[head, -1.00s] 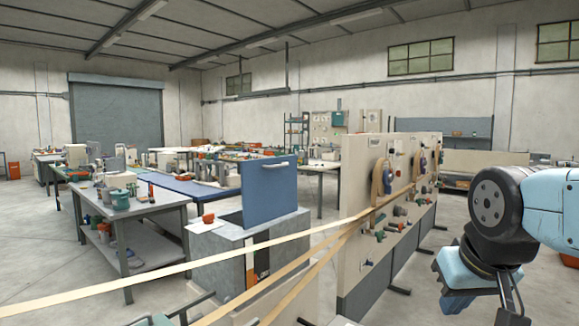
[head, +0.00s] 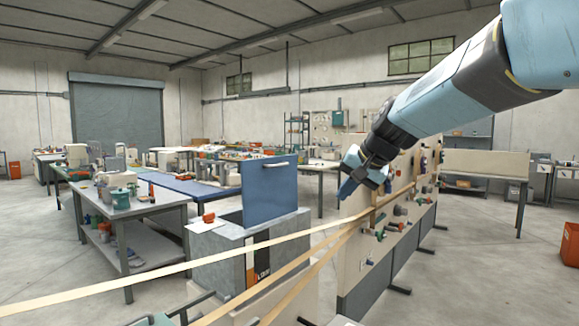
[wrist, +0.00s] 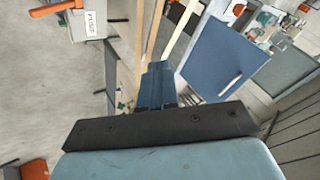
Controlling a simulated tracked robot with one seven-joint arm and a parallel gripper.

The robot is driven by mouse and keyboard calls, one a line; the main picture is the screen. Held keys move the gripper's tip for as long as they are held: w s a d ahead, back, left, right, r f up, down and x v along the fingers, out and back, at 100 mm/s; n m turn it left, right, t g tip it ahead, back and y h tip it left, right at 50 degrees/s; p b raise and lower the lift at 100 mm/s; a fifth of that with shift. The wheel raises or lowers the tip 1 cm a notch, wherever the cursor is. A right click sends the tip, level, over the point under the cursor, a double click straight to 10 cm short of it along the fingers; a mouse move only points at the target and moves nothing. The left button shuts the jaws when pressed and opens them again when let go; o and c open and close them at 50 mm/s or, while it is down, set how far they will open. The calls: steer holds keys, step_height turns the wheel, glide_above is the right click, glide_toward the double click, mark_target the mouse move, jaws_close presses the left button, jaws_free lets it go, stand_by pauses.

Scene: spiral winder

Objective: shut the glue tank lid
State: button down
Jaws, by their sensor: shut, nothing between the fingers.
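The glue tank (head: 232,262) is a grey box in the middle of the head view. Its blue lid (head: 269,190) stands upright, open, with a pale bar handle (head: 276,165) near its top edge. The dark tank opening (head: 232,217) shows to the left of the lid. My gripper (head: 345,190) is to the right of the lid in the head view, apart from it, pointing down with its fingers shut and empty. In the wrist view the shut blue fingers (wrist: 158,75) point toward the lid (wrist: 225,58), which lies up and to the right.
Pale strips (head: 300,232) run across in front of the tank. A tool panel (head: 385,215) stands to the right of it, close behind my gripper. A workbench (head: 125,207) with a green pot stands at left. An orange-red thing (head: 208,217) sits on the tank's left edge.

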steer(key=w+a+r+m+y, duration=0.1)
steer(key=w+a+y, duration=0.1)
steer(key=w, duration=0.5)
steer(key=w+a+r+m+y, duration=0.1)
steer(key=w+a+r, duration=0.1)
steer(key=w, duration=0.5)
steer(key=m+t+y, duration=0.2)
steer(key=m+y, duration=0.1)
glide_toward(288, 164)
steer(key=a+f, duration=0.3)
steer(key=a, duration=0.3)
steer(key=shift+w+a, duration=0.45)
steer(key=shift+a, duration=0.05)
steer(key=shift+a, duration=0.1)
